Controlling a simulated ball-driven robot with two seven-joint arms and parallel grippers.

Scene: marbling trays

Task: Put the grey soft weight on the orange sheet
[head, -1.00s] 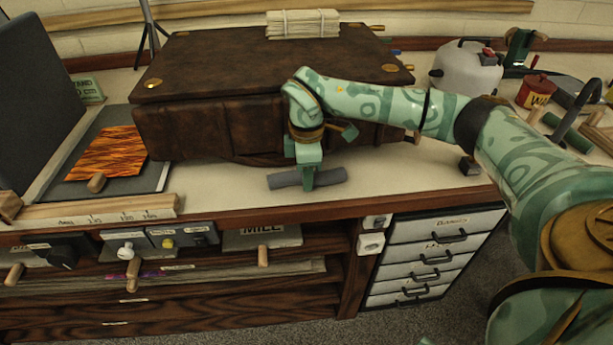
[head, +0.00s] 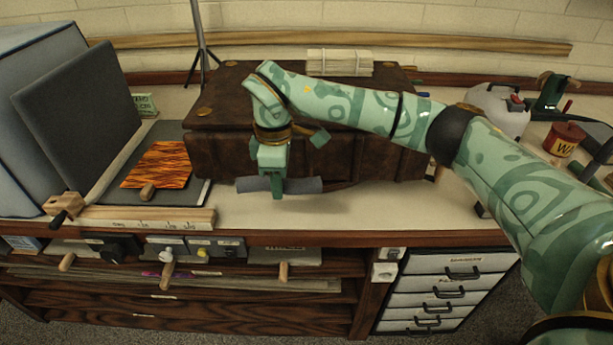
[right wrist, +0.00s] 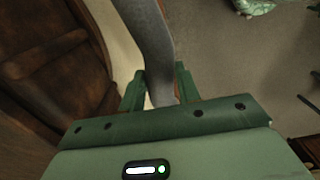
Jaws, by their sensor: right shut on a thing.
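The grey soft weight (head: 303,186) is a long soft-looking roll. My right gripper (head: 277,188) is shut on it near its middle and holds it over the counter, in front of the brown chest. In the right wrist view the weight (right wrist: 150,40) passes between the two green fingers of the gripper (right wrist: 160,85). The orange sheet (head: 160,166), with dark wavy streaks, lies on a dark grey board (head: 195,192) at the left of the counter. The gripper and weight are to the right of the sheet, apart from it. My left gripper is not in view.
A big brown leather chest (head: 350,155) stands behind the weight. A tilted dark panel (head: 80,115) rises left of the sheet. A wooden strip (head: 150,217) lies along the board's front edge. The counter (head: 350,212) is clear in front of the chest.

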